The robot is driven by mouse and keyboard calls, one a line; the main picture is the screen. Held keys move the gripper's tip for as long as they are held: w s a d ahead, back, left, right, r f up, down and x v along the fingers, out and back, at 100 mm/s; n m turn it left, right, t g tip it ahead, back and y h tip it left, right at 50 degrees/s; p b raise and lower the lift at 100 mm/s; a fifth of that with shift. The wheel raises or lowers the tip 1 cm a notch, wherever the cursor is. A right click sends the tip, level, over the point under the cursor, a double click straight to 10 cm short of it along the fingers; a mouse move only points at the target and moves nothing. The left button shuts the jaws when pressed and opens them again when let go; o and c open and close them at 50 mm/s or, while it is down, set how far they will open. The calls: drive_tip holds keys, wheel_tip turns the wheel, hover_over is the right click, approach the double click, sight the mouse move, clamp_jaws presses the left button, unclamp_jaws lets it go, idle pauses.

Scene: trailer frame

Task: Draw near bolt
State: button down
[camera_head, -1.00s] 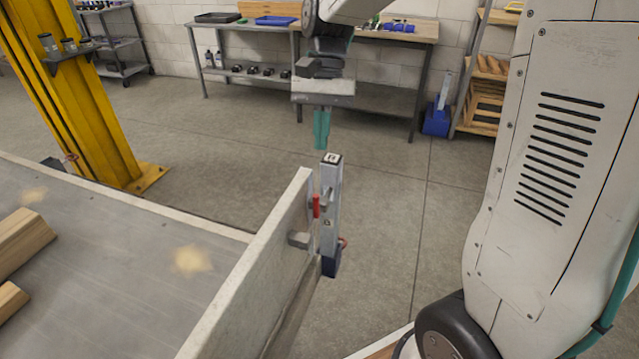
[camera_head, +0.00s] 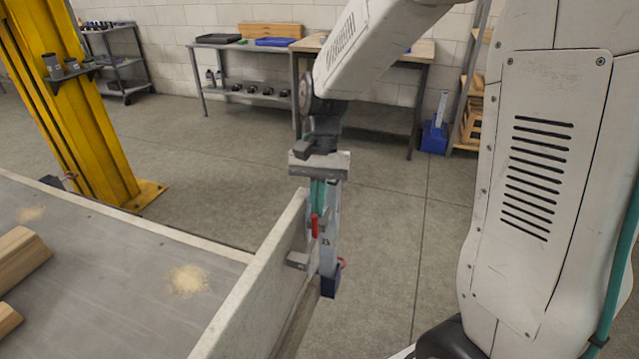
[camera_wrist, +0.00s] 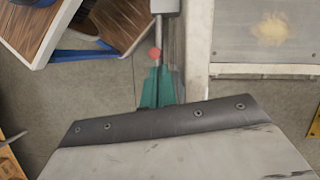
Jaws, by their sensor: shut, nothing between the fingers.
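The bolt shows by its red handle (camera_head: 315,227), at the top corner of the trailer's side panel beside a grey upright post (camera_head: 329,240). In the wrist view its red end (camera_wrist: 154,53) lies just past my fingertips, next to a thin metal rod (camera_wrist: 158,30). My gripper (camera_head: 317,203) has teal fingers pointing down, shut and empty, directly above the red handle. The fingers partly cover the post's upper part. In the head view I cannot tell whether they touch the bolt; the wrist view shows them very close.
The trailer panel (camera_head: 245,300) stands upright left of the bolt, with the trailer bed (camera_head: 110,270) behind it. A yellow post (camera_head: 75,120) rises at the left. Workbenches (camera_head: 240,60) stand at the back wall. The floor (camera_head: 390,230) right of the post is clear.

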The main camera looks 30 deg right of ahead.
drive_tip(key=shift+s+a+f, duration=0.1)
drive_tip(key=shift+f, duration=0.1)
drive_tip(key=shift+s+a, duration=1.45)
drive_tip(key=shift+s, duration=0.05)
drive_tip(key=v, duration=1)
drive_tip(key=shift+w, duration=0.1)
